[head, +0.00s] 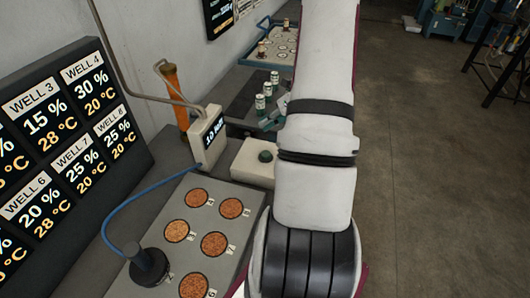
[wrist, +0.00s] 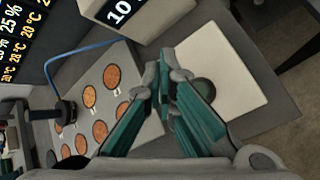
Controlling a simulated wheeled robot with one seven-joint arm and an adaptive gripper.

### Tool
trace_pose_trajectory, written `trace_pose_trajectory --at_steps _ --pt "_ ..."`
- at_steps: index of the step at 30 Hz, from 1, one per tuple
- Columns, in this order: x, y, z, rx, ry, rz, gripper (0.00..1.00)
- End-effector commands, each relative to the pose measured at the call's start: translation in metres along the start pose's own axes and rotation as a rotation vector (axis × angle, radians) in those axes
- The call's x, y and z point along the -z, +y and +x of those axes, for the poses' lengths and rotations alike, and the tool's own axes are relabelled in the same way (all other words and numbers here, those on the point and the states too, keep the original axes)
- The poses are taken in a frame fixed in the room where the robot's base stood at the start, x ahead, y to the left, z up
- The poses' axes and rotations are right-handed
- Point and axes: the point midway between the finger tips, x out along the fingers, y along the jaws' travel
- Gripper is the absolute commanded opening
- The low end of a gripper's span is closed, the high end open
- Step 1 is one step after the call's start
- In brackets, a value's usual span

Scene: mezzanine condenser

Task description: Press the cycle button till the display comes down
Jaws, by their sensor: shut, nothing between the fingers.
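The cycle button (head: 266,156) is a dark green dome on a cream box (head: 247,168) beside the display unit. In the wrist view the button (wrist: 204,88) is partly covered by the right finger. The small display (head: 214,137) is a dark screen on a cream housing and starts with "10"; the rest is hard to read. It also shows, cut off, in the wrist view (wrist: 120,10). My gripper (wrist: 167,72) is shut and empty, its tips appearing just left of the button. Contact cannot be told. In the head view my arm hides it.
A grey plate (head: 208,215) holds several round orange-brown wells. A black probe (head: 148,266) on a blue cable stands at its near left. A large well readout board (head: 60,140) is at left. Small cans (head: 260,103) and a tray (head: 283,48) are behind. Open floor lies right.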

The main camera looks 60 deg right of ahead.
Motion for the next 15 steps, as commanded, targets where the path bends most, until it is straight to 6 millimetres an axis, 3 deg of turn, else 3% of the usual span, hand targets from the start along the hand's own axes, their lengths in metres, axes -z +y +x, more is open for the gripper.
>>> trace_pose_trajectory --at_steps 15 --pt "0.0040 -0.0053 0.0051 0.001 -0.002 0.012 0.00"
